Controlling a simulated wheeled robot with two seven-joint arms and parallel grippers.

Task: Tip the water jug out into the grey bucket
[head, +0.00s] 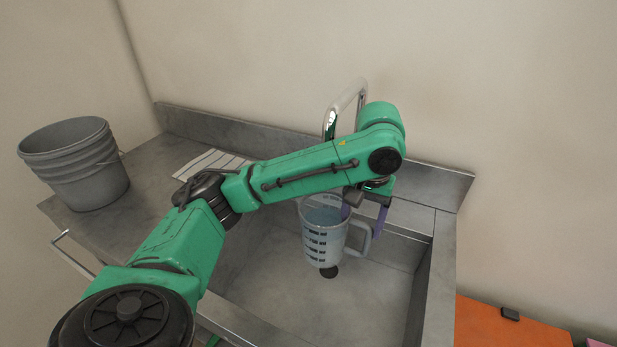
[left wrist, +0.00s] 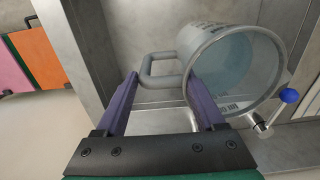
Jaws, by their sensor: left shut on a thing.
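The water jug (head: 316,243) is a clear measuring jug with dark markings and a grey handle, with bluish water showing inside. In the head view it is in or just over the sink basin, close to upright. My left gripper (head: 367,207) is at its handle side, partly hidden by my wrist. In the left wrist view the purple fingers (left wrist: 162,82) are shut on the handle, and the jug (left wrist: 218,45) shows to the right of them. The grey bucket (head: 88,178) stands on the counter at far left, well away from the jug. My right gripper is not in view.
The steel sink (head: 290,285) has a dark drain below the jug. A chrome tap (head: 345,105) rises behind my arm. A white ribbed piece (head: 210,163) lies on the counter near the bucket. An orange surface (head: 510,328) is at lower right. A blue-tipped lever (left wrist: 289,95) shows beside the jug.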

